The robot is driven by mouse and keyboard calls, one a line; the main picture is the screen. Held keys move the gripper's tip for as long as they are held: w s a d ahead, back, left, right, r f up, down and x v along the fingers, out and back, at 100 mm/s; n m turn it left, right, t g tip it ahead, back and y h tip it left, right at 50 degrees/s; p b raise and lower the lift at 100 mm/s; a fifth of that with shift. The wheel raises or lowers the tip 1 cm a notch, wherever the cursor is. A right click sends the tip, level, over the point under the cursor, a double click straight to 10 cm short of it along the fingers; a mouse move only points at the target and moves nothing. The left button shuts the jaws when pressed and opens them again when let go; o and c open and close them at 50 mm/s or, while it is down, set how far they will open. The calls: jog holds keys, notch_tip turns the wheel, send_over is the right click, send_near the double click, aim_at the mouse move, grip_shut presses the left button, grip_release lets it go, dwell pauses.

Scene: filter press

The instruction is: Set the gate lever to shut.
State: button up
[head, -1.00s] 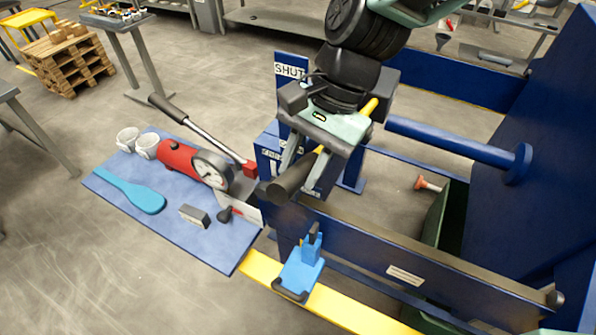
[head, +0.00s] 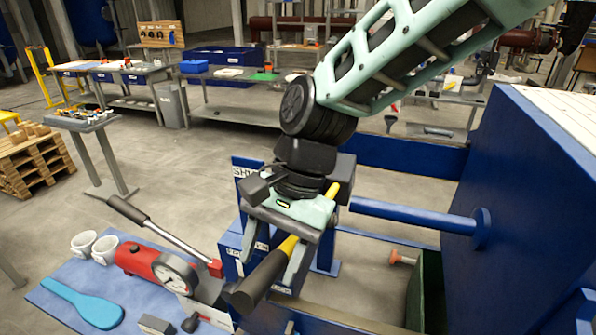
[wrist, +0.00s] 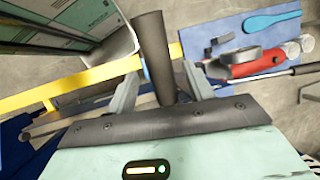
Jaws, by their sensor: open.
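The gate lever (head: 258,282) has a dark grip on a yellow shaft that slants from upper right to lower left. My gripper (head: 271,270) is open, with one finger on each side of the lever in the head view. The wrist view also shows the dark lever grip (wrist: 152,55) standing between the spread fingers of my gripper (wrist: 160,88), with gaps visible. A blue plate lettered SHUT (head: 245,170) stands behind my gripper and is partly hidden by it. The lever's pivot is hidden.
A blue mat (head: 60,300) at lower left carries a red pump with a gauge (head: 150,262), a light-blue paddle (head: 90,305) and white rolls (head: 95,246). A blue horizontal bar (head: 410,215) and the large blue press body (head: 530,190) stand to the right.

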jog(key=b+v, duration=0.3)
jog(key=v, duration=1.2)
jog(key=shift+r, duration=0.2)
jog(key=shift+d, duration=0.15)
jog(key=t+h+b, duration=0.2)
jog(key=t+b, duration=0.2)
jog(key=b, duration=0.2)
send_over(251, 298)
jog(key=w+d, duration=0.1)
jog(key=d, duration=0.1)
jog(key=f, duration=0.1)
jog(key=shift+m, duration=0.3)
jog(key=a+f+p, duration=0.1)
jog(key=f, duration=0.4)
jog(key=w+a+f+p, duration=0.1)
jog(key=f, duration=0.5)
jog(key=f+p, duration=0.1)
jog(key=f, duration=0.5)
jog(key=shift+w+a+p, duration=0.2)
jog(key=shift+a+p, duration=0.1)
jog(key=shift+a, duration=0.1)
